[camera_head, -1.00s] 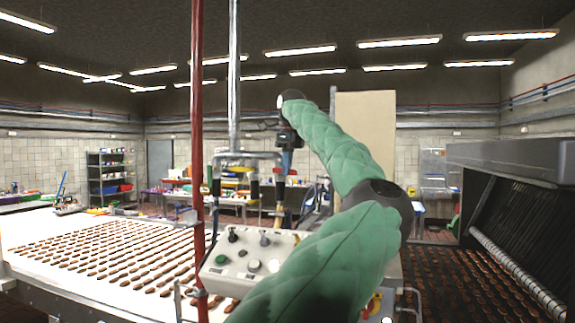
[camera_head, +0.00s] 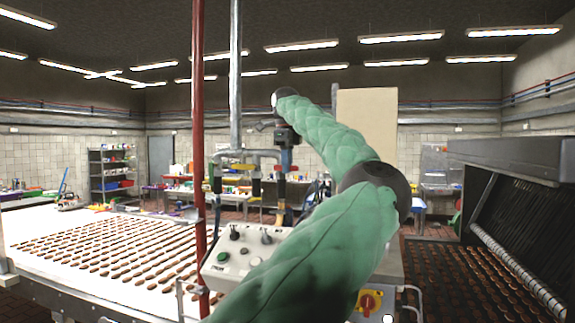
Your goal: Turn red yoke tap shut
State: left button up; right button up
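A row of small taps hangs from a grey branched pipe (camera_head: 235,153). A yellow-handled tap (camera_head: 242,167) is in the middle, and a small red part of the right-hand tap (camera_head: 294,178) shows at the right end.
A red vertical pipe (camera_head: 198,120) stands left of the taps. A control box (camera_head: 229,261) with buttons and levers is below them, partly hidden by my arm. A conveyor (camera_head: 50,222) with rows of biscuits lies left. A dark machine (camera_head: 515,155) stands right.

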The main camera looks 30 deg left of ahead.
pick_arm(q)
jog(key=shift+r, duration=0.1)
jog(key=shift+r, duration=0.45)
notch_tip(320, 180, up, 5)
jog(key=shift+a+f+b, duration=0.1)
jog(key=shift+b, duration=0.8)
jog(key=shift+r, duration=0.95)
